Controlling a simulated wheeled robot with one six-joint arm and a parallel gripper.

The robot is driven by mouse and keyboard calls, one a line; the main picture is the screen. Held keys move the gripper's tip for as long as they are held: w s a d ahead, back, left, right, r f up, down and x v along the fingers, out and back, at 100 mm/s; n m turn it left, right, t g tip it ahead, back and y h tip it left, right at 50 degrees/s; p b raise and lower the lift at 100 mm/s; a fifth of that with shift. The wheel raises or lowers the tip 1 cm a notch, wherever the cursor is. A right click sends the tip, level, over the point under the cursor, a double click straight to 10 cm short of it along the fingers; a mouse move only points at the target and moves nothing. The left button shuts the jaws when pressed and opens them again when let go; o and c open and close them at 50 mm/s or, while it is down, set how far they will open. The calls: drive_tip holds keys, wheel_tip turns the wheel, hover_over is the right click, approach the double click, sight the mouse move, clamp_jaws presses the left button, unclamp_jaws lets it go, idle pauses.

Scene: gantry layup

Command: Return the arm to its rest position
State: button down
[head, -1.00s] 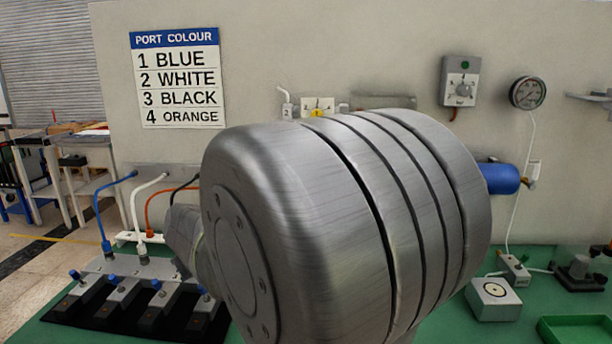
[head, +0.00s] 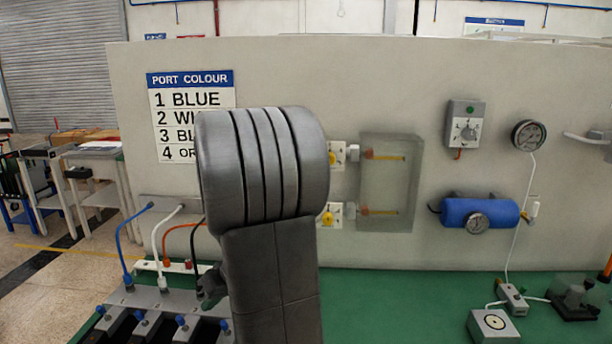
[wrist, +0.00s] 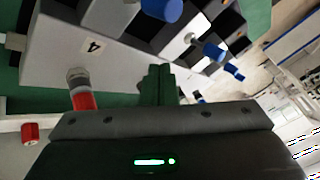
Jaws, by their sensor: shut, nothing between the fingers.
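My arm stands large in the middle of the head view, with its grey elbow raised in front of the wall panel. My gripper (head: 211,288) shows only in part, at the left edge of the arm, beside the hose manifold (head: 185,297). In the wrist view my gripper's dark green fingers (wrist: 158,82) are together and hold nothing. They are over the manifold's edge, near the plate marked 4 (wrist: 93,46) and a red-collared fitting (wrist: 82,96). I cannot tell the exact gap between the fingertips and the manifold.
Blue (head: 121,240), white, orange and black hoses run up from the manifold to the wall. A blue tank (head: 480,212), a gauge (head: 528,135) and a clear cover (head: 389,183) are on the wall at right.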

drive_tip(key=shift+r, duration=0.2)
drive_tip(key=shift+w+d+f, duration=0.2)
drive_tip(key=shift+w+f, duration=0.05)
drive_tip(key=shift+w+d, duration=0.15)
drive_tip(key=shift+d, duration=0.25)
